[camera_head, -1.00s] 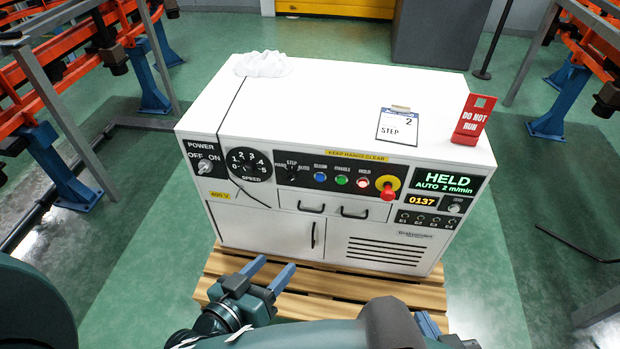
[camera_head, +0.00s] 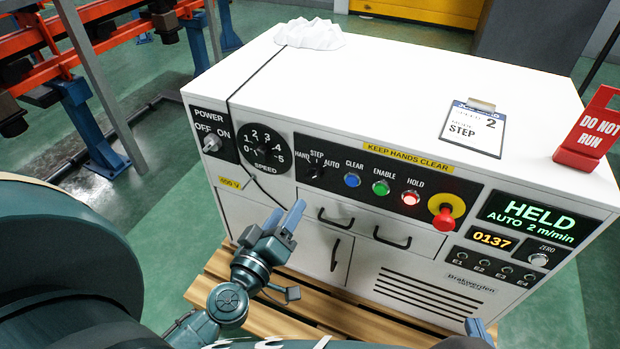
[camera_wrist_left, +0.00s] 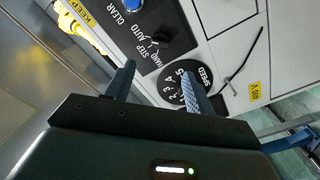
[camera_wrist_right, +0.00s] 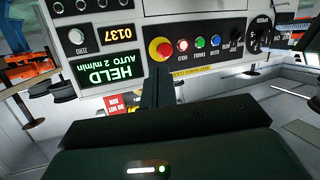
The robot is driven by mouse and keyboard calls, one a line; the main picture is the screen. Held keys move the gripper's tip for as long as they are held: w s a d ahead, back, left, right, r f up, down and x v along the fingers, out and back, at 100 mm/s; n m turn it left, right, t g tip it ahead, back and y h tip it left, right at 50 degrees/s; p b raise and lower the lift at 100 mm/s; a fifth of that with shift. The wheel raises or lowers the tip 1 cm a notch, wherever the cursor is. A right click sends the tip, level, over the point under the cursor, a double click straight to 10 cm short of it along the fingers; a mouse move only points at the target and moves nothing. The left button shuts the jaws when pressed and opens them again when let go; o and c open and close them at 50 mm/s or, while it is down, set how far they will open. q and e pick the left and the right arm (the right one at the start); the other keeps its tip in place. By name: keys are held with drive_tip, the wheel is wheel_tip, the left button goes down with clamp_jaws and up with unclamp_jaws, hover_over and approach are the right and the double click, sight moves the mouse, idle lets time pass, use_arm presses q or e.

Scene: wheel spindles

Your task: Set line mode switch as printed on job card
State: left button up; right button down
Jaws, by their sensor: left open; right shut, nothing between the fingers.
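The line mode switch (camera_head: 314,172) is a small dark knob on the console's black strip, under the labels HAND, STEP and AUTO. Its pointer is too small to read. It also shows in the left wrist view (camera_wrist_left: 162,40). The job card (camera_head: 474,127) lies on the console top and reads STEP and 2. The display (camera_head: 538,219) reads HELD, AUTO 2 m/min. My left gripper (camera_head: 284,212) is open and empty, in front of the console, below and left of the switch. My right gripper (camera_head: 478,330) is shut and empty, low at the right, mostly out of the head view.
The speed dial (camera_head: 266,154) is left of the switch. The blue clear button (camera_head: 352,180), green enable button (camera_head: 381,188), lit hold button (camera_head: 410,198) and red emergency stop (camera_head: 443,217) are to its right. A red DO NOT RUN sign (camera_head: 590,133) stands on top. Drawer handles protrude below.

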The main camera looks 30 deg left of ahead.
sight(310, 176)
use_arm(q)
drive_tip(key=w, duration=0.7)
drive_tip(key=w+p, duration=0.1)
drive_tip(key=w, duration=0.2)
drive_tip(key=shift+w+a, duration=0.25)
drive_tip(key=shift+w, duration=0.05)
use_arm(e)
drive_tip(key=shift+s+d+g, duration=0.1)
drive_tip(key=shift+s+g, duration=0.15)
drive_tip(key=shift+g, duration=0.25)
use_arm(q)
drive_tip(key=shift+c, duration=0.5)
drive_tip(key=c, duration=0.9)
drive_tip(key=shift+o, duration=0.2)
